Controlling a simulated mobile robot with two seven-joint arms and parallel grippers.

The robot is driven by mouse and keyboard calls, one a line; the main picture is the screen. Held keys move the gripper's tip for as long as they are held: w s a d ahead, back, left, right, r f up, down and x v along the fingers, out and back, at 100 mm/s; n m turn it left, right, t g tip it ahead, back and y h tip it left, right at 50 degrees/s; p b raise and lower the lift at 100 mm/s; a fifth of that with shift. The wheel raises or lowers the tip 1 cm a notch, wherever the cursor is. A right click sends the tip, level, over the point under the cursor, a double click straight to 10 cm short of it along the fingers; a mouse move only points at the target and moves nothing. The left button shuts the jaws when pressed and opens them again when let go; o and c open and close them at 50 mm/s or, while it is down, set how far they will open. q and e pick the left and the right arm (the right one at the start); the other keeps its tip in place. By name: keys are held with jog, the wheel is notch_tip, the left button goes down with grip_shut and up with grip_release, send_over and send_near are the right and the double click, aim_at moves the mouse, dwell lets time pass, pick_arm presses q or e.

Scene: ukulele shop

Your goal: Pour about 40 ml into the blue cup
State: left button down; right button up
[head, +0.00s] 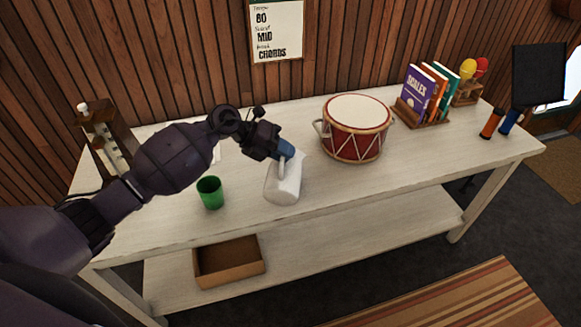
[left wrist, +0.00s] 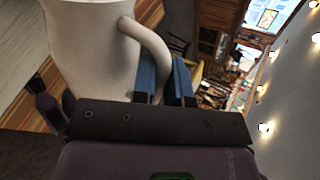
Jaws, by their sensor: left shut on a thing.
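A white pitcher (head: 284,186) is over the front middle of the table, and its handle (head: 282,166) is in my left gripper (head: 287,150). In the left wrist view the blue fingers of the left gripper (left wrist: 164,80) close around the handle of the pitcher (left wrist: 92,40). I cannot tell whether the pitcher's base touches the table, and its contents are hidden. A green cup (head: 210,193) stands upright to the left of the pitcher, apart from it. I see no blue cup. My right gripper is not in view.
A red drum (head: 356,128) stands right of the pitcher. Books in a rack (head: 426,95), maracas (head: 471,72) and orange and blue cylinders (head: 491,124) are farther right. A metronome-like wooden object (head: 105,130) stands at the left end. The table's front right (head: 400,170) is clear.

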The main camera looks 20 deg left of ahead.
aim_at(282, 164)
pick_arm(q)
jog(key=shift+r, duration=0.1)
dwell(0.4)
jog(key=shift+s+f, duration=0.15)
jog(key=shift+f, duration=0.05)
jog(key=shift+s+d+f+t+b, duration=0.1)
jog(key=shift+s+f+t+b, duration=0.3)
jog(key=shift+b, duration=0.35)
jog(key=shift+s+d+r+m+t+p, duration=0.1)
jog(key=shift+s+r+m+t+p, duration=0.1)
jog(key=shift+s+m+t, duration=0.25)
jog(key=shift+s+d+r+m+t+p, duration=0.15)
jog(key=shift+s+m+t, duration=0.1)
jog(key=shift+s+m, duration=0.25)
jog(key=shift+s+r, duration=0.1)
jog(key=shift+s, duration=0.1)
jog(key=shift+s+m+t, duration=0.1)
jog(key=shift+m+t, duration=0.15)
jog(key=shift+t, duration=0.15)
jog(key=shift+s, duration=0.1)
